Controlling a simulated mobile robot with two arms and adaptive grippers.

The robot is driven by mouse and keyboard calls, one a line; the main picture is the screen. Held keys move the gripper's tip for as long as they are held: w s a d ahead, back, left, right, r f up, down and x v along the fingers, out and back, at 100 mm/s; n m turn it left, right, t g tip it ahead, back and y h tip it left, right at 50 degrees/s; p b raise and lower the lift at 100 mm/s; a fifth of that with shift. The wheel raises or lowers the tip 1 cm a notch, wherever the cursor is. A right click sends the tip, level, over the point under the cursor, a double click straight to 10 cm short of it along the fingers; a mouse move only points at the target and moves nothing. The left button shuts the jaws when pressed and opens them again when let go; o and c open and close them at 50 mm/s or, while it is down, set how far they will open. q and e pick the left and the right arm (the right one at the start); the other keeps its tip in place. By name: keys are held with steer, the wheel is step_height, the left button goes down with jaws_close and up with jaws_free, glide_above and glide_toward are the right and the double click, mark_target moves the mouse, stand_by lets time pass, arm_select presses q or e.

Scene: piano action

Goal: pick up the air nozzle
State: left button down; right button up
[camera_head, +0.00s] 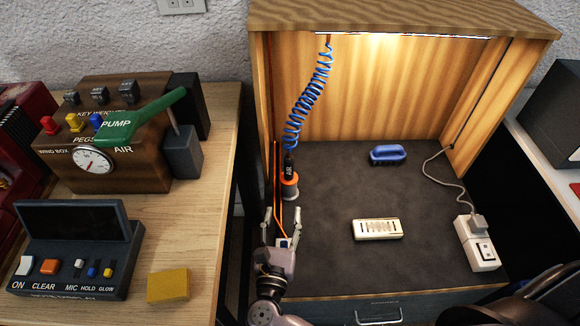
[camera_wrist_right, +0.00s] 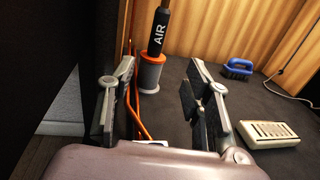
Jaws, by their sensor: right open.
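The air nozzle (camera_head: 289,165) is black and hangs on a coiled blue hose (camera_head: 309,95) at the left of the wooden cabinet. It stands upright in a grey holder with an orange rim (camera_head: 289,188). In the right wrist view the nozzle (camera_wrist_right: 158,38), marked AIR, rises from its holder (camera_wrist_right: 150,75). My right gripper (camera_head: 282,213) is open and empty on the near side of the holder. In the wrist view its two fingers (camera_wrist_right: 160,70) are spread, with the holder beyond and between them. My left gripper is not in view.
A blue-handled brush (camera_head: 388,154) and a cream slotted block (camera_head: 377,229) lie on the dark cabinet floor. A power strip (camera_head: 477,243) stands at the right. The cabinet's left wall is close to the holder. An orange cable (camera_head: 277,200) runs beside the holder.

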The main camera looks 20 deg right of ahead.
glide_toward(288, 171)
steer(key=x, duration=0.5)
steer(key=shift+w+d+f+b, duration=0.1)
steer(key=shift+d+f+b, duration=0.2)
steer(key=shift+d, duration=0.1)
steer(key=shift+a+r+b+x, duration=0.1)
steer(key=shift+a+b+x, duration=0.05)
steer(key=shift+x, duration=1.2)
steer(key=shift+a+r+b+x, duration=0.15)
steer(key=shift+x, duration=1.2)
steer(key=shift+w+d, duration=0.15)
steer(key=shift+w, duration=0.2)
steer(key=shift+c, duration=0.9)
steer(key=c, duration=0.4)
jaws_close()
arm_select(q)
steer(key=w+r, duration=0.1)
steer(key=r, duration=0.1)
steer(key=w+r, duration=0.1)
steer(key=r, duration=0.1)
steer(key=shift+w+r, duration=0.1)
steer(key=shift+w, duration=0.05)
